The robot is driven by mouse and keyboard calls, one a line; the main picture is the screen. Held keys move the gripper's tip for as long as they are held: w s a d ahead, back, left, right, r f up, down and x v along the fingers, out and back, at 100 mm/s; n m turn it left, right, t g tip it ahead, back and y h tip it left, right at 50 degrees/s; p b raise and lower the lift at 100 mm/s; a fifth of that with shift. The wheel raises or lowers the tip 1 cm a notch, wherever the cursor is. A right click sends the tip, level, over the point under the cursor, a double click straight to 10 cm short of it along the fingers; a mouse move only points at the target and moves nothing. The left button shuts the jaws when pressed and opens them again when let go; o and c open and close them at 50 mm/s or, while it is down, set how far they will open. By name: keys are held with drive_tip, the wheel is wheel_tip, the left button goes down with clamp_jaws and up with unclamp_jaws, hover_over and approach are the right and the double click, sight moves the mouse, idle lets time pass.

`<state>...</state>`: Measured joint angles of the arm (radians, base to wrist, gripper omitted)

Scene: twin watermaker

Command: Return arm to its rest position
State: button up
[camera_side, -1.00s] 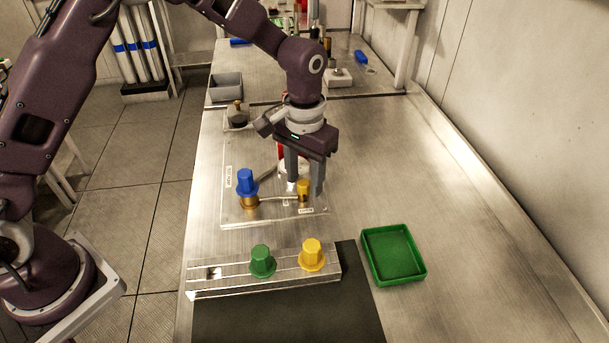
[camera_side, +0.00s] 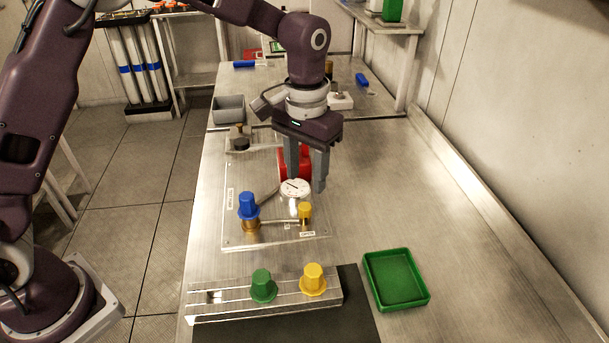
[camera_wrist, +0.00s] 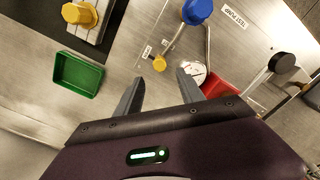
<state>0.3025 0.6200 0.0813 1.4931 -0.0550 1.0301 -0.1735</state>
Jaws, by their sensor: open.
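My gripper (camera_side: 305,187) hangs over the far part of the test panel (camera_side: 237,238), fingers pointing down. Its two fingers are apart with nothing between them. It also shows in the wrist view (camera_wrist: 158,88). Behind and below the fingers are a round white gauge (camera_side: 295,188) and a red block (camera_side: 283,163), partly hidden by a finger. A blue knob (camera_side: 248,205) sits upright on a brass fitting at the panel's left. A small yellow-brass knob (camera_side: 305,210) stands at the panel's right, in front of the gripper and apart from it.
A metal rack (camera_side: 230,309) in front holds a green knob (camera_side: 263,286) and a yellow knob (camera_side: 313,279). An empty green tray (camera_side: 396,279) lies right of it. A grey bin (camera_side: 228,110) stands at the back left. The bench right of the panel is clear.

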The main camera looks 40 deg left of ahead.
drive_tip(key=s+a+r+t, duration=0.3)
drive_tip(key=s+a+r, duration=0.4)
drive_tip(key=s+r, duration=0.5)
drive_tip(key=s+a+t, duration=0.2)
drive_tip(key=s+a, duration=0.2)
drive_tip(key=s, duration=1.1)
drive_tip(key=shift+t, duration=0.3)
